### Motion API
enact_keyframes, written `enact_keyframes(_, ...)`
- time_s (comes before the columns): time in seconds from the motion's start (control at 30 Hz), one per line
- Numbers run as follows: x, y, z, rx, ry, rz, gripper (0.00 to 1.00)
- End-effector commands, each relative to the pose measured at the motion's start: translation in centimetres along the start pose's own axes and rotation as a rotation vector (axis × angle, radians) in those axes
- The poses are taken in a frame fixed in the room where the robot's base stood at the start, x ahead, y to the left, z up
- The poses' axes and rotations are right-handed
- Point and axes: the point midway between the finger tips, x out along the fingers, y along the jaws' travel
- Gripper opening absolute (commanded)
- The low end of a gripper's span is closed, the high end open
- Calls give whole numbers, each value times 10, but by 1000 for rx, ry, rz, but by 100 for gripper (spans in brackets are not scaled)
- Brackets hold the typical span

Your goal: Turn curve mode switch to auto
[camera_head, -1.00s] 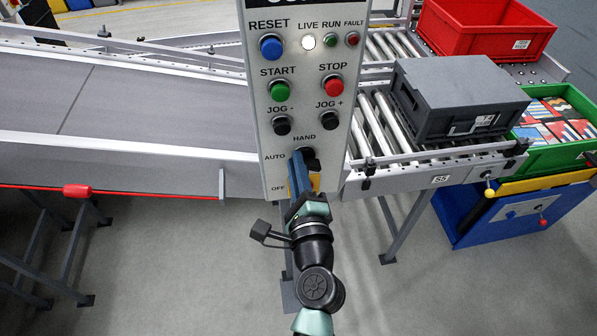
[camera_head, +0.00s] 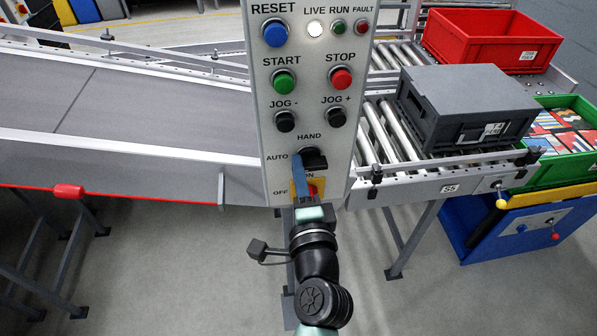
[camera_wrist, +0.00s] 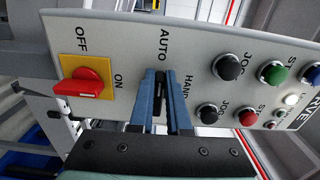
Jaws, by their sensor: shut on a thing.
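The mode switch is a black knob (camera_head: 315,160) on the grey control panel (camera_head: 345,190), between the labels AUTO at its left and HAND above it. My gripper (camera_head: 299,158) reaches up from below, its blue fingers shut on the knob. In the wrist view my gripper (camera_wrist: 160,76) has one finger on each side of the dark knob (camera_wrist: 159,90). There the knob's visible part lies roughly in line with the AUTO label. The fingers hide much of it, so its exact angle is hard to tell.
A red ON/OFF rotary switch (camera_wrist: 85,83) on a yellow plate sits close beside my fingers. Push buttons, including a black JOG - button (camera_head: 284,121), are above. A conveyor belt (camera_head: 130,110) runs left; a grey crate (camera_head: 465,90) rests on rollers at right.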

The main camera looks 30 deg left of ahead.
Motion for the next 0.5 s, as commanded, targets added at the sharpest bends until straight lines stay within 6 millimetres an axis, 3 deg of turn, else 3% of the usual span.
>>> enact_keyframes(0.27, 0, 1, 0, -3, -1, 2, 0)
enact_keyframes(0.3, 0, 1, 0, -3, -1, 2, 18)
enact_keyframes(0.43, 0, 1, 0, -2, -1, 2, 42)
enact_keyframes(0.5, 0, 1, 0, -2, -1, 2, 45)
